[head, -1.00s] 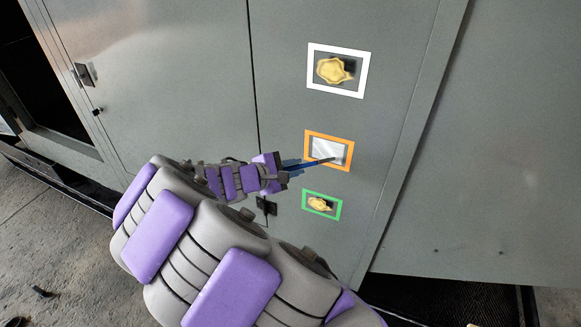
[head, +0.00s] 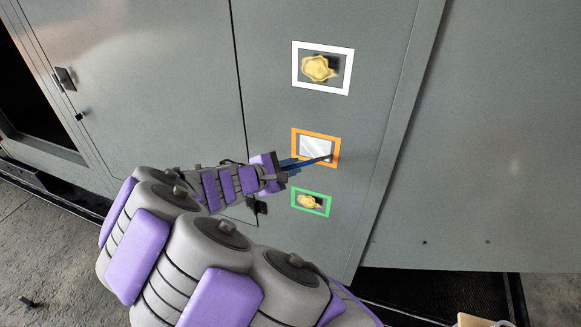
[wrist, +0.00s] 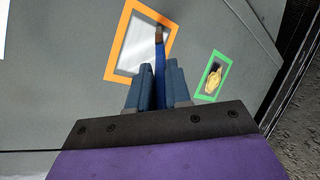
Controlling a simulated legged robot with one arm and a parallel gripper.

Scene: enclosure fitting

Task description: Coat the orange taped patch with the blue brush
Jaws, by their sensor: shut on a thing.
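The orange taped patch (head: 338,152) is a tape frame on the grey cabinet door, around a pale whitish-grey area. It also shows in the wrist view (wrist: 115,47). My gripper (head: 287,170) is shut on the blue brush (head: 313,161). In the wrist view the blue brush (wrist: 160,72) sticks out from between the fingers (wrist: 160,90). I cannot tell whether the tip touches the surface.
A white taped frame (head: 350,70) with a yellow blotch is above the orange one. A green taped frame (head: 328,205) with a smaller yellow blotch is below. A black latch (head: 257,206) is left of the green frame. A pale object (head: 475,321) shows at the bottom edge.

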